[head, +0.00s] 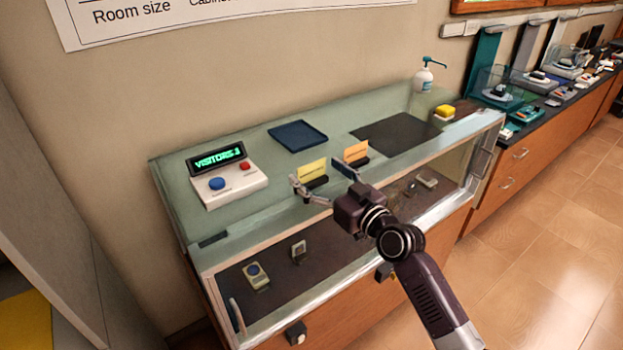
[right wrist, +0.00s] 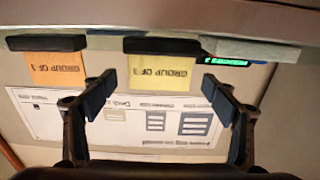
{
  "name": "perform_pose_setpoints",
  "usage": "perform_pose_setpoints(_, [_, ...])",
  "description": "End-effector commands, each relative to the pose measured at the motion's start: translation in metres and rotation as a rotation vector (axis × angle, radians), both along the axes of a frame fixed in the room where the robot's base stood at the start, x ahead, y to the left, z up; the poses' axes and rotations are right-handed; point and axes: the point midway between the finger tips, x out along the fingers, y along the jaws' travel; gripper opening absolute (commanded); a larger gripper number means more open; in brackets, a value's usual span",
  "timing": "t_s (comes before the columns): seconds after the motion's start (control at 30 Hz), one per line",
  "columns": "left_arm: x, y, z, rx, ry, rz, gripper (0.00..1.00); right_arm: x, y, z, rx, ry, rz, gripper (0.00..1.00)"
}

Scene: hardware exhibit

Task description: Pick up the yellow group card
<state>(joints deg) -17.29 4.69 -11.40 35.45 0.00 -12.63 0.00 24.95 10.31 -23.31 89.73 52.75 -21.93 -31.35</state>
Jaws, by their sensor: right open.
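The yellow group card (head: 312,169) stands upright in a dark holder on top of the glass display case. The right wrist view shows the yellow card (right wrist: 160,71) upside down, with "GROUP OF" lettering. My right gripper (head: 322,179) is open at the card, one finger towards each side of it. In the right wrist view, the yellow card lies between the spread fingers of my right gripper (right wrist: 158,96), and I see no contact. An orange group card (head: 356,151) stands in its own holder just to the right. My left gripper is out of view.
A visitor counter (head: 227,182) with blue and red buttons sits left on the case top. A dark blue tray (head: 298,136) lies behind the cards. A dark mat (head: 396,133), a yellow-topped block (head: 444,111) and a pump bottle (head: 425,76) are to the right.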

Motion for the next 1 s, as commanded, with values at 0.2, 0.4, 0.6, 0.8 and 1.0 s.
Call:
perform_pose_setpoints(0.2, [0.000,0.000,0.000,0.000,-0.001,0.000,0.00,0.000,0.000,0.000,0.000,0.000,0.000,0.69])
perform_pose_setpoints(0.4, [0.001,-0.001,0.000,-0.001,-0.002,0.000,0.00,0.000,0.000,0.000,0.000,0.000,0.000,0.47])
perform_pose_setpoints(0.6, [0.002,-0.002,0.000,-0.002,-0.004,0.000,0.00,0.000,-0.001,0.000,0.000,0.000,-0.001,0.36])
perform_pose_setpoints(0.8, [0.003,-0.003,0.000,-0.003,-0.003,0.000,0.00,0.000,0.000,0.003,0.001,-0.001,0.000,0.36])
perform_pose_setpoints(1.0, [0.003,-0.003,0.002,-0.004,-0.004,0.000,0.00,0.000,0.000,0.023,0.004,-0.005,0.001,0.36])
